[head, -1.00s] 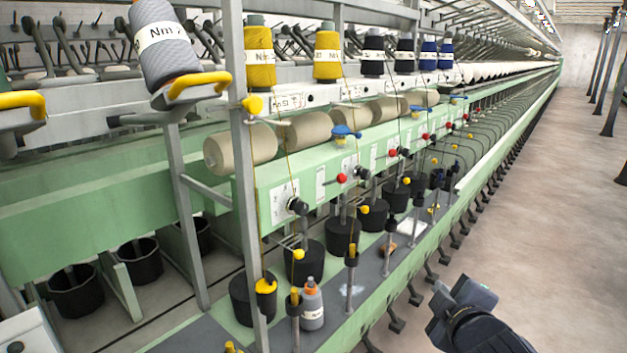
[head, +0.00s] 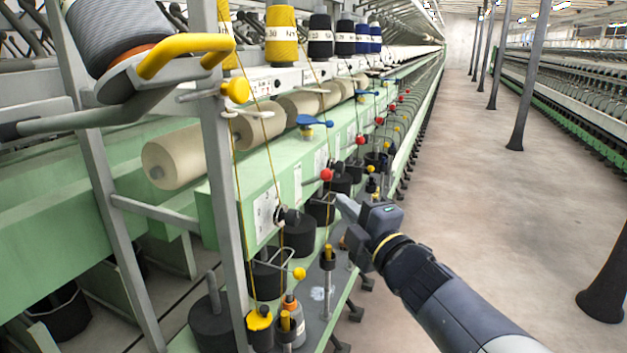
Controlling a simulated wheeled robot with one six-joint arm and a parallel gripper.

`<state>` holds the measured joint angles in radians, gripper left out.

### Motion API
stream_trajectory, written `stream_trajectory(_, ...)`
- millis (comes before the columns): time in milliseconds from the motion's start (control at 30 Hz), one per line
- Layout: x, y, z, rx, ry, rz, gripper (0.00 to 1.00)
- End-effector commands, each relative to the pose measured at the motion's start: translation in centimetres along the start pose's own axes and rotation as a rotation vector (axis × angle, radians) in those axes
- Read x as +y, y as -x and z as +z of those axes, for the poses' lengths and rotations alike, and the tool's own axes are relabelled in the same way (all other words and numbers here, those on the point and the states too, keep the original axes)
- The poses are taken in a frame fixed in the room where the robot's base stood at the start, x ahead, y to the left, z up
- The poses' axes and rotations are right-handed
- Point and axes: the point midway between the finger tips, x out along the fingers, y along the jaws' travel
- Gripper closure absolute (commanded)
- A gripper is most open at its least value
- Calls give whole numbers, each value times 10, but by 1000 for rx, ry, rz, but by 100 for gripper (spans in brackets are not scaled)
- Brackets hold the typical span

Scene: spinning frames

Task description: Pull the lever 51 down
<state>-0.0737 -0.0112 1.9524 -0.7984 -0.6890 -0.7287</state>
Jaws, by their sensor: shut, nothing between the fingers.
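The green frame (head: 235,200) carries a row of small levers and knobs, and I cannot read the number 51 on any of them. A blue lever (head: 315,121) sticks out near the top edge of the frame. Red knobs stand along its face, the nearest one (head: 327,174) left of and above my gripper. My gripper (head: 342,203) is shut and empty, reaching in from the lower right, pointing left towards the frame. It appears apart from the knobs, though depth is hard to judge.
A grey upright post (head: 222,190) and a large grey spool (head: 122,40) with a yellow handle (head: 185,50) stand close at left. Black weights, a bottle (head: 291,318) and thin yarns fill the space below the frame. The concrete aisle (head: 470,190) at right is open, with dark posts.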

Motion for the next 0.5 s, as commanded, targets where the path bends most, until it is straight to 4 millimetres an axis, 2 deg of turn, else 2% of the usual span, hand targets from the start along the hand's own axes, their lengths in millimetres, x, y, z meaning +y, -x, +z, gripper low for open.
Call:
stream_trajectory(267, 0, -6, 0, 0, -2, -3, 100)
stream_trajectory(500, 0, -40, 0, 1, -3, -3, 100)
